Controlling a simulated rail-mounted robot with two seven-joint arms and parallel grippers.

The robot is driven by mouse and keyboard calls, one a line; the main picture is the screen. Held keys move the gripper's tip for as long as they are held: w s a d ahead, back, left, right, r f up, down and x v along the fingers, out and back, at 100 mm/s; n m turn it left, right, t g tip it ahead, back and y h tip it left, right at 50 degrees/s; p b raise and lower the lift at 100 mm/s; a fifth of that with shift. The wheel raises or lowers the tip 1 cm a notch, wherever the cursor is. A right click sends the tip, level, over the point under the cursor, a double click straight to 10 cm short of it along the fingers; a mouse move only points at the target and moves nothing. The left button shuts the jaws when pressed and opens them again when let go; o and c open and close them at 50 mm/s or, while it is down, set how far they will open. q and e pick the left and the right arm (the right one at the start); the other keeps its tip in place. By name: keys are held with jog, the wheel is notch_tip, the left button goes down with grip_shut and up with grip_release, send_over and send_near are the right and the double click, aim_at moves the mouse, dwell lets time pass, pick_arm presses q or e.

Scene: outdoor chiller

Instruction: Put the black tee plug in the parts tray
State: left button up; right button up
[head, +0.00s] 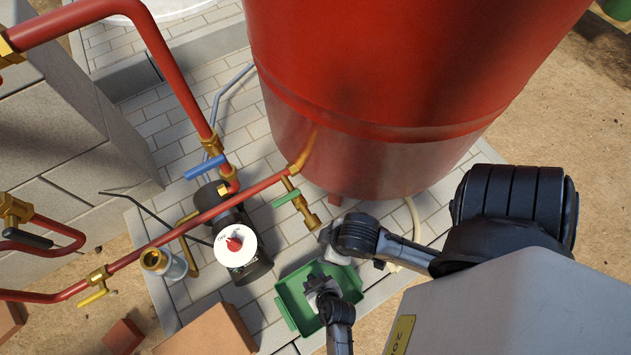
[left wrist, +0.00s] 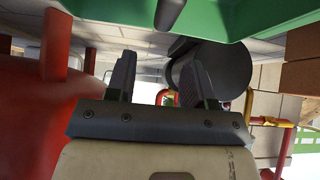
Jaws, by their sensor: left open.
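The green parts tray (head: 283,299) sits on the paving below the red tank. My left gripper (head: 315,282) is over the tray in the head view and hides part of its inside. In the left wrist view its two fingers (left wrist: 157,78) stand apart, with nothing visible between them. The tray (left wrist: 95,12) fills the top of that view. A small dark piece (left wrist: 168,12) shows against the tray, beyond the fingertips; it may be the black tee plug, but I cannot tell. My right gripper (head: 331,231) is beside the tank's foot, above the tray's far side; its jaws are unclear.
A black pump (head: 240,262) with a white-and-red dial stands left of the tray. Red pipes (head: 190,228) with brass valves cross above it. The red tank (head: 375,130) blocks the back. Bricks (head: 212,332) lie at the front left. Some bare paving shows around the tray.

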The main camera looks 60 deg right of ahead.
pick_arm(q)
jog(key=p+v, duration=0.6)
jog(key=v, duration=0.6)
jog(key=shift+r, duration=0.2)
jog(key=w+a+r+n+g+y, duration=0.15)
jog(key=w+a+r, duration=0.25)
jog(key=a, duration=0.4)
jog(key=w+a+r+n+y, duration=0.2)
jog(key=w+a+r+n, duration=0.15)
jog(key=a, duration=0.45)
jog(key=s+a+r+g, duration=0.1)
jog(key=a+r, duration=1.1)
jog(key=a, duration=0.3)
jog(key=shift+a+r+m+g, duration=0.15)
jog(key=shift+a+m+g, duration=0.2)
jog(key=shift+a+m, duration=0.05)
jog(key=shift+s+y+p, duration=0.15)
jog(key=shift+y+p, duration=0.1)
jog(key=shift+p, duration=0.05)
